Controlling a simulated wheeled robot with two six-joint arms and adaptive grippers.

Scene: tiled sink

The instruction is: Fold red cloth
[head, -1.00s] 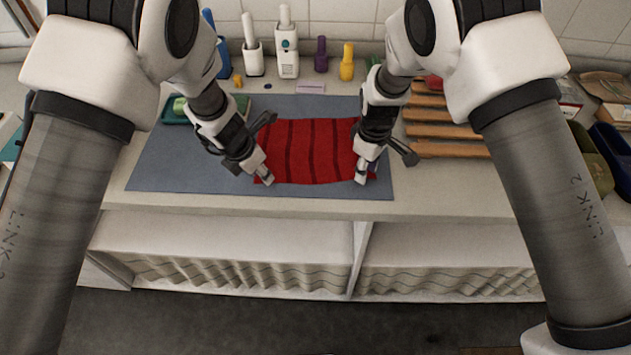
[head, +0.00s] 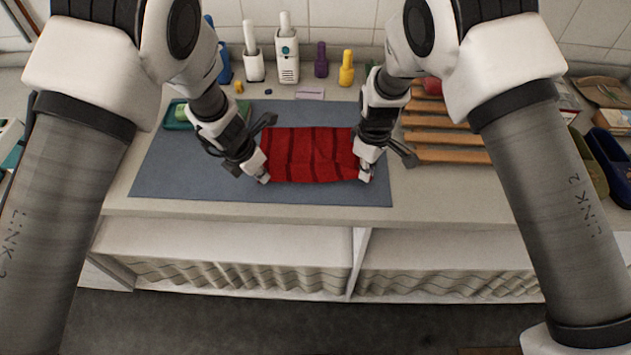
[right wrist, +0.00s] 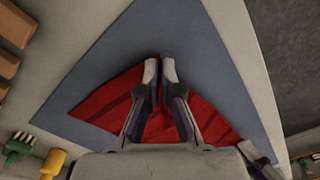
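The red cloth (head: 310,155) with darker stripes lies on the blue-grey mat (head: 190,165), its near edge slightly bowed. My left gripper (head: 263,179) is at the cloth's near left corner and looks shut on it. My right gripper (head: 365,177) is at the near right corner. In the right wrist view the right gripper's fingers (right wrist: 160,70) are close together on the tip of the cloth (right wrist: 105,103), shut on that corner. Part of my left gripper (right wrist: 262,168) shows at the lower right there. The cloth under the fingers is hidden.
A wooden rack (head: 445,137) stands right of the mat. A green sponge tray (head: 178,115) is at the mat's far left. Bottles and brushes, including a yellow bottle (head: 346,70), line the back wall. The counter's front edge (head: 240,209) is just in front of the mat.

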